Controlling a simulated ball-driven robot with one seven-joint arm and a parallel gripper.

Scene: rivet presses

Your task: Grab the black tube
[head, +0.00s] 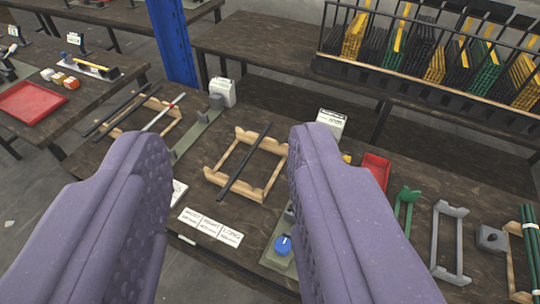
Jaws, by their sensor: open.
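A thin black tube (238,170) lies slantwise across a light wooden frame (212,176) on the dark workbench, in the middle of the head view. My gripper (230,150) is open, its two purple fingers wide apart in the foreground. The black tube shows in the gap between them, beyond the fingers and apart from them. Nothing is between the fingers. More thin dark tubes (108,117) lie on a second wooden rack (172,124) to the left, beside a tube with a silver and red part (163,113).
A blue post (172,40) stands behind the left rack. A label card (211,226) and a blue knob (283,245) lie nearer. A red tray (376,170), green and grey holders (449,240) and green tubes (530,240) are at right. A barred rack (400,75) stands behind.

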